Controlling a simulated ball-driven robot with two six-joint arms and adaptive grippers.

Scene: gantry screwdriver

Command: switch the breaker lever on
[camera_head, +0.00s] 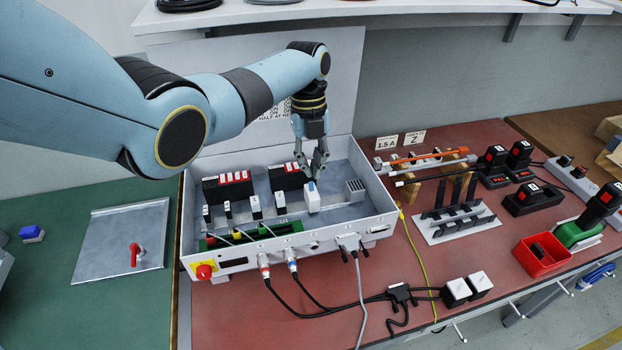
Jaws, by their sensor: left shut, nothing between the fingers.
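An open grey electrical box (388,222) stands on the red mat. Inside it is a row of small white and dark modules, among them a white block (312,203) at the right. My left gripper (317,176) points down into the box, just above this white block, with its fingers shut and empty. I cannot tell whether the fingertips touch the block. Which small part is the breaker lever, and its position, is too small to tell. My right gripper is not in view.
Black terminal blocks (289,177) stand behind the row inside the box. A red knob (204,271) and cable plugs (347,241) are on its front wall. A metal plate (118,228) with a red handle (134,254) lies at left. Tool racks and a red bin (540,262) stand at right.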

